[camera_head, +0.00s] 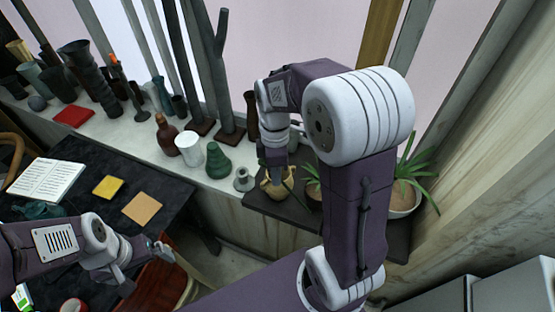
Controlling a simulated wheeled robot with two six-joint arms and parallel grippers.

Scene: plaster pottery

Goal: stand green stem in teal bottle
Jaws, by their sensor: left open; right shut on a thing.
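My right gripper (272,168) points down above the dark shelf at the right and is shut on what looks like the green stem (289,182), a thin dark-green stalk. A small tan-yellow pot (275,190) is directly below it; I cannot tell whether they touch. A slim blue-teal bottle (161,96) stands upright on the white sill; a squat dark-green bottle (217,160) stands nearer. I cannot tell for certain which one is the teal bottle. My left gripper (160,252) is open and empty at the lower left, beside the dark table.
A white cup (189,149), a brown bottle (166,134) and a small grey-green candlestick (244,179) crowd the sill's near end. Tall dark posts stand behind. A potted plant (405,194) is at the right. The dark table (75,170) holds papers and cards.

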